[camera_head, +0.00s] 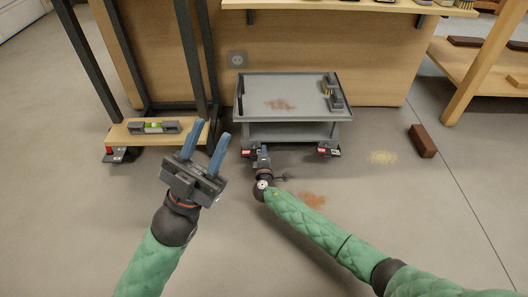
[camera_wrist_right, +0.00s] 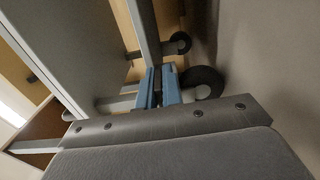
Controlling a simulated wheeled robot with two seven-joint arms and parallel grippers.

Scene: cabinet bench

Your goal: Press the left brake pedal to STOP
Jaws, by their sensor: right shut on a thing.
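A grey cart (camera_head: 294,129) stands against the wooden cabinet. Its left brake pedal (camera_head: 246,152), with a small red and white mark, is at the front left caster. Its right pedal (camera_head: 328,151) has a similar mark. The lettering is too small to read. My right gripper (camera_head: 263,150) is low, just right of the left pedal. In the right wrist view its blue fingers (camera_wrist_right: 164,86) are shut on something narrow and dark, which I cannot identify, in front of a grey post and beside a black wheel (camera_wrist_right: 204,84). My left gripper (camera_head: 204,146) is open and empty.
A wooden shelf (camera_head: 118,134) with a spirit level (camera_head: 153,127) stands at the left between dark posts. A brush (camera_head: 328,88) lies on the cart.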

